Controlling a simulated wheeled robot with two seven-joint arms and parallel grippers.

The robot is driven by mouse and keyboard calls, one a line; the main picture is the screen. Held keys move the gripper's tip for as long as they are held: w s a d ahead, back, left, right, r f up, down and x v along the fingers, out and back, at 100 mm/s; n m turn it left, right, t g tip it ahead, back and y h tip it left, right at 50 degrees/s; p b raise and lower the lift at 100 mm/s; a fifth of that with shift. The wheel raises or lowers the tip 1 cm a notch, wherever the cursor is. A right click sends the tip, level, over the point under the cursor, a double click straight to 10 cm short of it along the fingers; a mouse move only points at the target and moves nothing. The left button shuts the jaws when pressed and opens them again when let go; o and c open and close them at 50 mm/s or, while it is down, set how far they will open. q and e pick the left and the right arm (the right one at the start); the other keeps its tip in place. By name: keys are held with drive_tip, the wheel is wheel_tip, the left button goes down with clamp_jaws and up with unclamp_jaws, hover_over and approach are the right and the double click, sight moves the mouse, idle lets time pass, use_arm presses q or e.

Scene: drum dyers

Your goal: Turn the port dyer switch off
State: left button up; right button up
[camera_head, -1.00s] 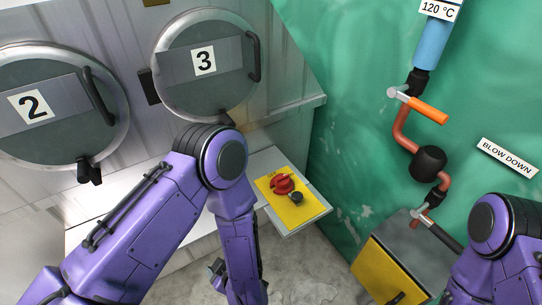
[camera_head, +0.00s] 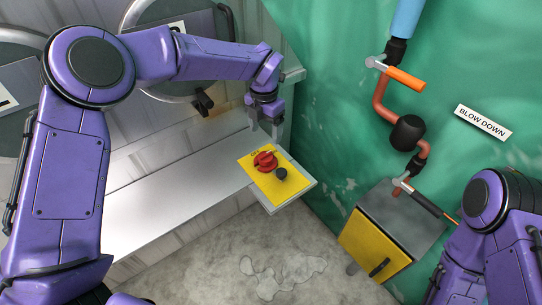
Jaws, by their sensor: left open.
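The red rotary switch (camera_head: 265,161) sits on a yellow plate (camera_head: 277,186) at the right end of the white ledge. A small black knob (camera_head: 281,173) is beside it on the same plate. My left gripper (camera_head: 265,131) is open and points down just above and behind the red switch, with its fingers apart. I see no contact with the switch. My right arm shows at the lower right, but its gripper is not clearly in view.
The white ledge (camera_head: 170,195) runs below round drum doors (camera_head: 165,20), partly hidden by my left arm. On the green wall are pipes with an orange-handled valve (camera_head: 405,78) and a BLOW DOWN sign (camera_head: 482,122). A grey-and-yellow cabinet (camera_head: 375,252) stands right.

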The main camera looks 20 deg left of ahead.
sight(266, 153)
use_arm(q)
wheel_tip(266, 153, down, 10)
drive_tip(key=shift+r+p, duration=0.1)
drive_tip(key=shift+p, duration=1.1)
drive_tip(key=c, duration=1)
